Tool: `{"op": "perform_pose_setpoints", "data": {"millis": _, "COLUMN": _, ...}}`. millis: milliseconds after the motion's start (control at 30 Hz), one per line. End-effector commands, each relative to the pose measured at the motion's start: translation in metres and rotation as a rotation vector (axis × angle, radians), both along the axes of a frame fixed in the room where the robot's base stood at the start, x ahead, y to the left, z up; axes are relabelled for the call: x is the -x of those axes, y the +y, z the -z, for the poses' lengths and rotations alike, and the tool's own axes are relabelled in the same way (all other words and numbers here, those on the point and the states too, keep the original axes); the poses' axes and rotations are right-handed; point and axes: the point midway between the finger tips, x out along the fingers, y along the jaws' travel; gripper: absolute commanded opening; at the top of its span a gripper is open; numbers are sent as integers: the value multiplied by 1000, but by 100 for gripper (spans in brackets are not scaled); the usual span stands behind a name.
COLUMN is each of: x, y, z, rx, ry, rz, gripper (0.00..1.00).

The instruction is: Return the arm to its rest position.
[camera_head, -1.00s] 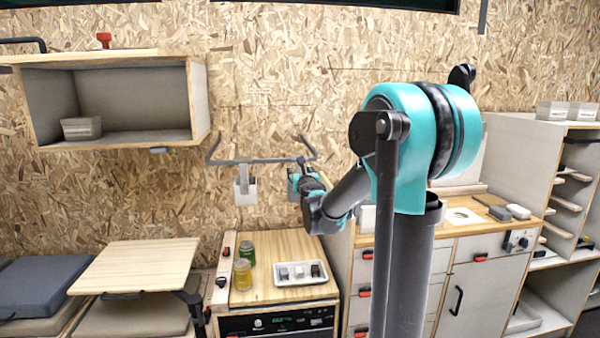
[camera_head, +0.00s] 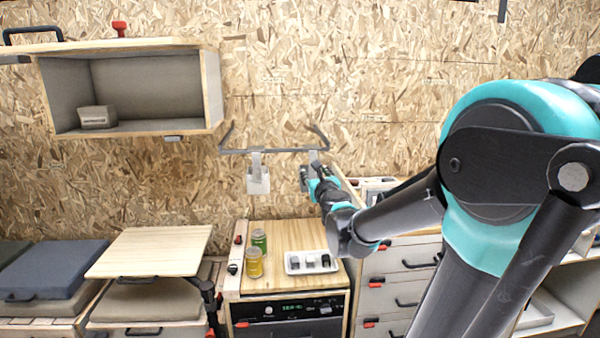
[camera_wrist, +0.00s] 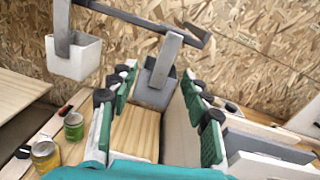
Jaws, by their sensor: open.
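My gripper (camera_head: 312,180) is at the end of my outstretched arm, just below the right end of the wall rail (camera_head: 275,151). In the wrist view its two green-padded fingers (camera_wrist: 159,80) are spread open. A grey hanging cup (camera_wrist: 154,92) shows between and beyond the fingers; I cannot tell whether they touch it. It hangs from the rail by a grey strap. A white hanging cup (camera_head: 257,182) hangs to the left on the same rail, clear of the fingers. My upper arm fills the right of the head view.
Below the gripper is a wooden counter (camera_head: 290,236) with a green can (camera_head: 259,240), a yellow can (camera_head: 254,263) and a white tray (camera_head: 297,269) of small blocks. An open wall cabinet (camera_head: 212,90) is at upper left, a wooden board (camera_head: 150,248) at lower left. Drawers (camera_head: 405,258) stand right.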

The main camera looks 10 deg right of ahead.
Motion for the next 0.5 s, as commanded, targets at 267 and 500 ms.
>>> {"op": "perform_pose_setpoints", "data": {"millis": 267, "x": 64, "y": 58, "z": 66, "rx": 954, "ry": -29, "rz": -374, "gripper": 48}}
{"op": "perform_pose_setpoints", "data": {"millis": 500, "x": 158, "y": 50, "z": 190, "rx": 1838, "ry": -15, "rz": -863, "gripper": 48}}
